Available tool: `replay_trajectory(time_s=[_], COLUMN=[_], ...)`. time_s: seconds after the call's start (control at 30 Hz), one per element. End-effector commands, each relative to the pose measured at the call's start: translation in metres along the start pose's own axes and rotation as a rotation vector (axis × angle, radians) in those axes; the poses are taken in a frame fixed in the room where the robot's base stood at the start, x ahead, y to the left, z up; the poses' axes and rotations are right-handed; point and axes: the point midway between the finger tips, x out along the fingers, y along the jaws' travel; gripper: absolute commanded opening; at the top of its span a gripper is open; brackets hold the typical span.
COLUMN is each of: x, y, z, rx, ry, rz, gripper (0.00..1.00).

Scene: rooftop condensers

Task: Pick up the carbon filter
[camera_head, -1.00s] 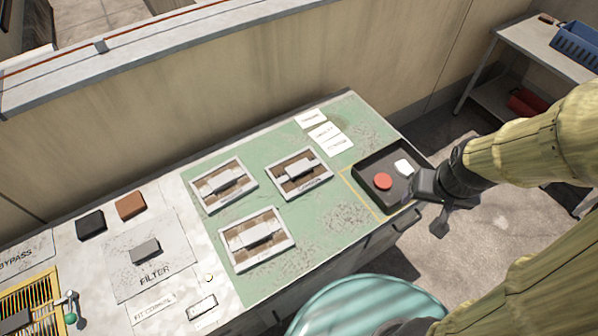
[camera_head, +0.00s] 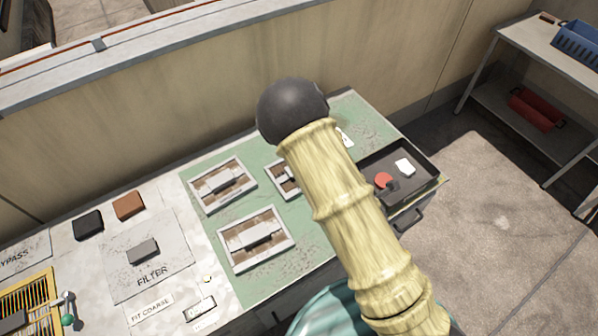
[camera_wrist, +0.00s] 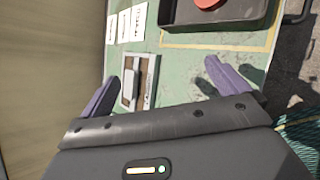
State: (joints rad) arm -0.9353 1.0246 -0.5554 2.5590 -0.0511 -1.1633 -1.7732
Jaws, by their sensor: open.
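A black block (camera_head: 88,224) and a brown block (camera_head: 130,205) sit side by side on the pale left part of the bench in the head view. A grey block (camera_head: 143,250) lies on the plate marked FILTER. No readable label tells which one is the carbon filter; the black block looks most like it. My gripper (camera_wrist: 161,70) is open and empty above the green board in the wrist view, its purple fingers wide apart. A framed recess (camera_wrist: 138,82) shows between them, nearer the left finger. In the head view my arm hides the gripper.
Framed recesses (camera_head: 222,184) line the green board. A black tray (camera_head: 425,181) with a red disc (camera_head: 383,180) and a white piece (camera_head: 405,166) is at its right end. A yellow-framed unit (camera_head: 48,281) is far left. A wall runs behind the bench.

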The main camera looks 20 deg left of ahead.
Motion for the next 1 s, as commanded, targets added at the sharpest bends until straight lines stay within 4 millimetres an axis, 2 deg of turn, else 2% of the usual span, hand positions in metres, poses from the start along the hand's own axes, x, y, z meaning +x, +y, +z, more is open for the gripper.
replay_trajectory(time_s=[0.03, 0.2, 0.3, 0.37, 0.5, 0.77, 0.87, 1.0], x=[0.004, 0.004, 0.001, -0.001, -0.003, -0.002, 0.005, 0.025], y=[0.004, 0.028, 0.039, 0.043, 0.047, 0.047, 0.049, 0.056], z=[-0.014, -0.050, -0.066, -0.072, -0.077, -0.077, -0.078, -0.082], rx=[-0.154, -0.655, -0.859, -0.935, -0.995, -0.990, -0.988, -0.987], ry=[0.006, -0.017, -0.039, -0.050, -0.061, -0.061, -0.062, -0.063], rz=[0.047, 0.246, 0.340, 0.376, 0.408, 0.406, 0.408, 0.409], gripper=[1.00, 1.00, 1.00, 1.00, 1.00, 1.00, 1.00, 1.00])
